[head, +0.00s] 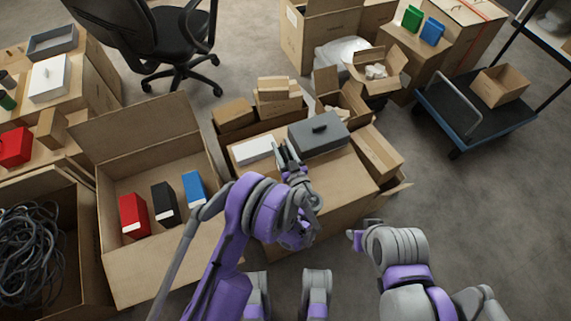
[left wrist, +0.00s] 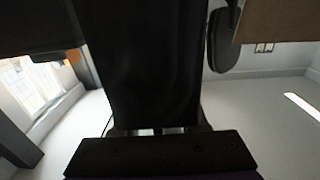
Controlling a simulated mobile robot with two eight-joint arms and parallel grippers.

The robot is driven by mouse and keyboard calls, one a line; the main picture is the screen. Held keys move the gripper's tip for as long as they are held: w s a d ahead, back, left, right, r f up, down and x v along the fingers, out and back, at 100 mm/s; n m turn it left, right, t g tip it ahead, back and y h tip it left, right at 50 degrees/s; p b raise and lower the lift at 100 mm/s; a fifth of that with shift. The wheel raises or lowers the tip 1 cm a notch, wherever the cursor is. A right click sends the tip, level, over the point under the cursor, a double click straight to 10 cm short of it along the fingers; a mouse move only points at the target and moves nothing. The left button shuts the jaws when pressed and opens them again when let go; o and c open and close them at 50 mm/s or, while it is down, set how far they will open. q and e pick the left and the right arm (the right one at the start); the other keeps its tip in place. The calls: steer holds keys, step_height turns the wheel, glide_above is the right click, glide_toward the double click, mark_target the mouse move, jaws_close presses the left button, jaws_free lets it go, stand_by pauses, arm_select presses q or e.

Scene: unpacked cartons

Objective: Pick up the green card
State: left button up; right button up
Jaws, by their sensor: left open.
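A green card-like block (head: 411,18) stands upright on a carton at the back right in the head view, beside a blue one. My left gripper (head: 289,153) is open and empty above the middle carton, between a white box and a grey case, far from the green block. My right gripper (head: 357,238) is low at the right of centre, and its jaws do not show clearly. The left wrist view shows dark shapes, a window and a pale wall, but no green block.
The grey case (head: 318,135) and white box (head: 253,150) lie on the middle carton. An open carton (head: 150,265) holds red, black and blue blocks. A blue trolley (head: 483,124) stands at the right, an office chair (head: 165,40) at the back. Floor at lower right is clear.

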arm_select(q)
steer(key=shift+w+a, duration=0.1)
steer(key=shift+w, duration=0.1)
jaws_close()
stand_by(1.3)
